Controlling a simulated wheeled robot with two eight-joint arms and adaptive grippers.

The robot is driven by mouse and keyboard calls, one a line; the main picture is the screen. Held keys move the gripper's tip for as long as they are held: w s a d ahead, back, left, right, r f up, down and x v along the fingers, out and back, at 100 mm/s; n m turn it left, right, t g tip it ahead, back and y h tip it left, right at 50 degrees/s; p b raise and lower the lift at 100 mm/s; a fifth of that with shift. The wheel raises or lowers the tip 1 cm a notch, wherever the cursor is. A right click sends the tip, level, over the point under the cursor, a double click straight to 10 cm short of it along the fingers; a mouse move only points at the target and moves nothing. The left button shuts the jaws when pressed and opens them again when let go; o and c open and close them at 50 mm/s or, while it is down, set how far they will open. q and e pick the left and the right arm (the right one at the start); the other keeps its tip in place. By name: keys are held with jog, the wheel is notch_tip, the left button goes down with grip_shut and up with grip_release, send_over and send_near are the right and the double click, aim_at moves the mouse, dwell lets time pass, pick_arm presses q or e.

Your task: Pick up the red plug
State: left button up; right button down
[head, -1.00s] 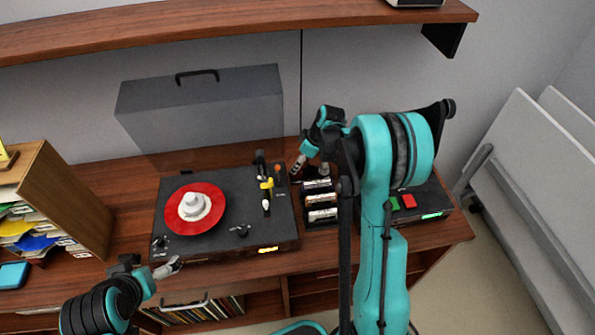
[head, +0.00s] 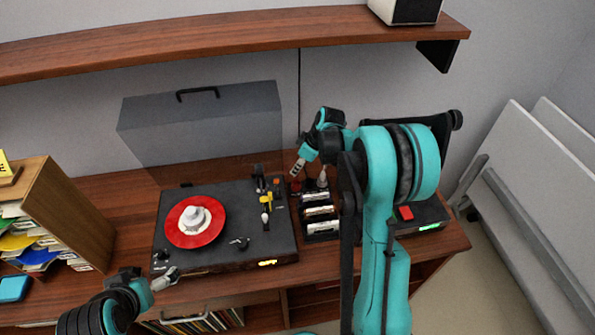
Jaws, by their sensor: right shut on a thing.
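My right gripper (head: 297,168) is above the back right corner of the turntable, left of the rack of small cases. It is shut on a small red piece (head: 295,185), which I take to be the red plug. The piece shows just below the fingertips and is mostly hidden and too small to see clearly. I cannot tell whether it touches the surface below. My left gripper (head: 166,279) is at the front left edge of the turntable, and its finger gap is too small to read.
The turntable (head: 220,255) with a red record (head: 183,234) fills the desk's middle. The rack (head: 320,235) and a black box with a red button (head: 405,213) stand to the right. A file holder (head: 75,215) is at left. A speaker (head: 405,10) sits on the shelf above.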

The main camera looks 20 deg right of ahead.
pick_arm(q)
notch_tip(320, 180, up, 3)
jog(key=p, duration=0.2)
jog(key=shift+r+p, duration=0.15)
jog(key=shift+p, duration=0.25)
pick_arm(e)
jog(key=s+d+r, duration=0.5)
jog(key=s+r, duration=0.1)
jog(key=s, duration=0.4)
jog(key=shift+d+r, duration=0.3)
